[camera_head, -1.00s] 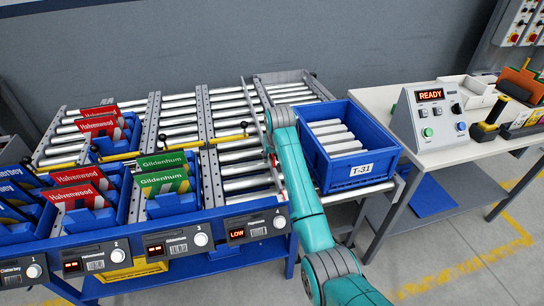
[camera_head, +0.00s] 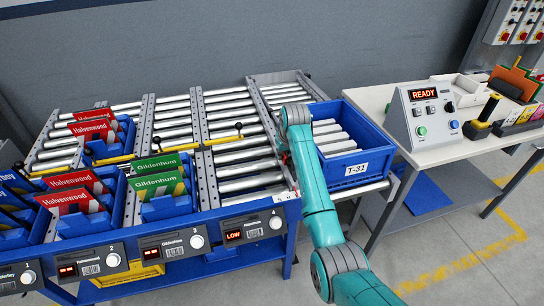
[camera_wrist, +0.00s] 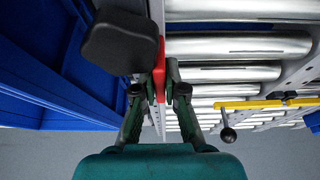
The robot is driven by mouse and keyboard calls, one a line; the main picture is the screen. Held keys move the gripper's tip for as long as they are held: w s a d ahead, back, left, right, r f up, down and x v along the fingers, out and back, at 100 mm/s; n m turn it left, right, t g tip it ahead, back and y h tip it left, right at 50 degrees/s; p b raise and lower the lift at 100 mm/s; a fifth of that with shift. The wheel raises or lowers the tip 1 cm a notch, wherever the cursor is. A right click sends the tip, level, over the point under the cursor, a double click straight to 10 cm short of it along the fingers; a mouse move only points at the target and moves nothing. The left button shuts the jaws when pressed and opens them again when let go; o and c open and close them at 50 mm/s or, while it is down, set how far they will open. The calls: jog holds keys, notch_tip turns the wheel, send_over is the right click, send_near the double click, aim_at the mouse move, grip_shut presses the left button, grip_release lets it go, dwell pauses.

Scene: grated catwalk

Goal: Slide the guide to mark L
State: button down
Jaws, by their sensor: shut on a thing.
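In the wrist view my gripper (camera_wrist: 159,88) is shut on a red grip piece (camera_wrist: 159,70), which sits against a thin grey rail, likely the guide (camera_wrist: 156,12). In the head view my teal arm reaches over the right side of lane 4, and my gripper is mostly hidden behind it. A speck of red shows at the arm's left edge. A grey lane rail (camera_head: 268,115) runs along there; I cannot tell how much of it is the guide. Mark L cannot be made out in either view.
A blue tote marked T-31 (camera_head: 357,169) with grey rollers showing stands right of my arm. Blue bins with red and green cards (camera_head: 158,185) fill lanes to the left. A black knob (camera_wrist: 120,40) is close to my gripper. The control box (camera_head: 424,115) reads READY.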

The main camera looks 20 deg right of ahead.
jog(key=shift+d, duration=0.1)
jog(key=c, duration=1.2)
grip_release()
jog(key=shift+c, duration=0.2)
jog(key=v, duration=1.2)
